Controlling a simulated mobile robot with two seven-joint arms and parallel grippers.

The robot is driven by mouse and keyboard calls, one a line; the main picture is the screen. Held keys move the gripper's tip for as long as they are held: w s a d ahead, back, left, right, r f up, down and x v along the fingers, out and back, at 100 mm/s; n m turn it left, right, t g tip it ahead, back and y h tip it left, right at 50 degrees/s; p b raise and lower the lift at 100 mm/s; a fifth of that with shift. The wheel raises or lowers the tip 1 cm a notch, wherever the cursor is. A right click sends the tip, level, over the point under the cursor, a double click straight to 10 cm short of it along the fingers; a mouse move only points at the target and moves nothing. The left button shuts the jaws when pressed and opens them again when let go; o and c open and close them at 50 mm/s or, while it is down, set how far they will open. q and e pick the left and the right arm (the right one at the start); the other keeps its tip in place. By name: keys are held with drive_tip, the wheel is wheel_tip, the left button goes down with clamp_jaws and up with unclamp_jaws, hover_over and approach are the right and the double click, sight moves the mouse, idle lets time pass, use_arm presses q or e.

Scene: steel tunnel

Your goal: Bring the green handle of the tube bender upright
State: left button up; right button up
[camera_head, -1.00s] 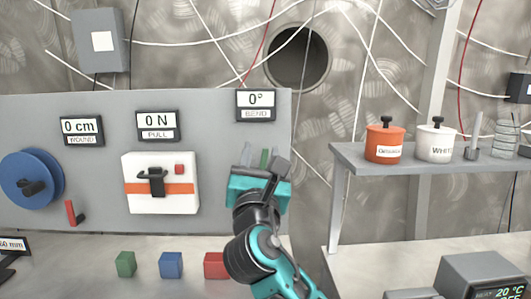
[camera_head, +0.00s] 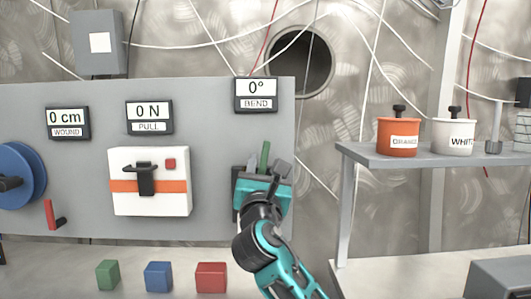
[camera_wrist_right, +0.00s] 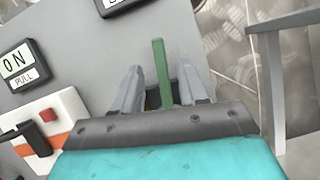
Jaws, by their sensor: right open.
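The green handle (camera_head: 264,156) of the tube bender rises above my right gripper, close to upright in the head view. In the right wrist view the green handle (camera_wrist_right: 161,72) stands between the two grey fingers, with a gap on each side. My right gripper (camera_head: 267,165) is open around it, and its fingers also show in the right wrist view (camera_wrist_right: 160,80). The bender's dark body (camera_wrist_right: 152,98) is mostly hidden behind my gripper. The BEND display (camera_head: 256,94) above reads 0°. My left gripper is not in view.
The grey panel (camera_head: 60,205) carries a blue spool (camera_head: 20,172), a red lever (camera_head: 50,213) and a white box (camera_head: 150,203) with a black handle. Green, blue and red blocks lie below. A shelf (camera_head: 400,158) with orange and white pots stands right of my arm.

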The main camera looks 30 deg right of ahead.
sight(265, 153)
drive_tip(key=x, duration=0.6)
drive_tip(key=shift+w+r, duration=0.1)
drive_tip(key=shift+w, duration=0.05)
clamp_jaws()
idle(0.4)
